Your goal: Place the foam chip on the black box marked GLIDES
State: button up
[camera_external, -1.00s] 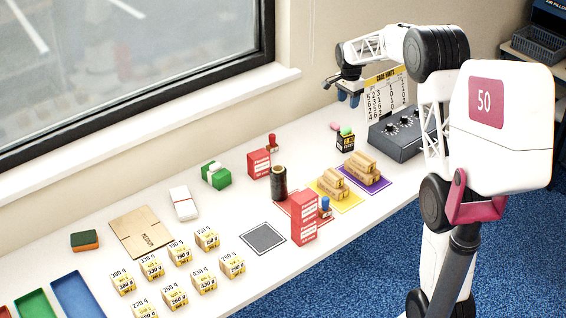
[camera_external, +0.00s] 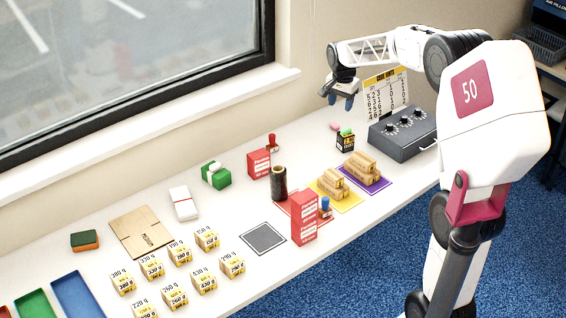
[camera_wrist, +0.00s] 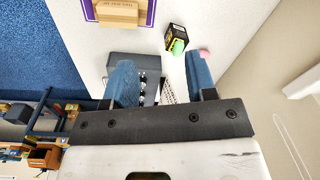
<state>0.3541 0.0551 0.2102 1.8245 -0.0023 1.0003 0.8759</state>
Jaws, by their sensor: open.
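A small black box (camera_external: 345,142) with yellow lettering stands upright near the back of the table; I cannot read its lettering surely. A green foam chip (camera_external: 346,131) rests on its top. A pink foam chip (camera_external: 334,126) lies on the table just behind the box. In the wrist view the black box (camera_wrist: 175,37), green chip (camera_wrist: 178,47) and pink chip (camera_wrist: 204,52) show beyond the fingertips. My gripper (camera_external: 342,101) is open and empty, pointing down above the table behind the box. Its blue fingers (camera_wrist: 159,78) stand wide apart in the wrist view.
A grey control box (camera_external: 402,136) with knobs and a number chart (camera_external: 385,95) stand right of the black box. Wooden blocks on purple and yellow mats (camera_external: 350,203) lie in front. A green box (camera_external: 215,178) bears a white chip (camera_external: 215,167).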

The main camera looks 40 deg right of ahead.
jog(key=s+a+r+n, duration=0.4)
jog(key=s+a, duration=0.5)
jog(key=a, duration=0.1)
jog(key=s+a+f+n+t, duration=0.1)
jog(key=s+a+n, duration=0.4)
jog(key=s, duration=1)
jog(key=s+a+f+n+t, duration=0.1)
jog(key=s+a+n, duration=0.3)
jog(key=s+a, duration=0.6)
jog(key=s+f, duration=0.1)
jog(key=s, duration=0.4)
jog(key=shift+n, duration=0.4)
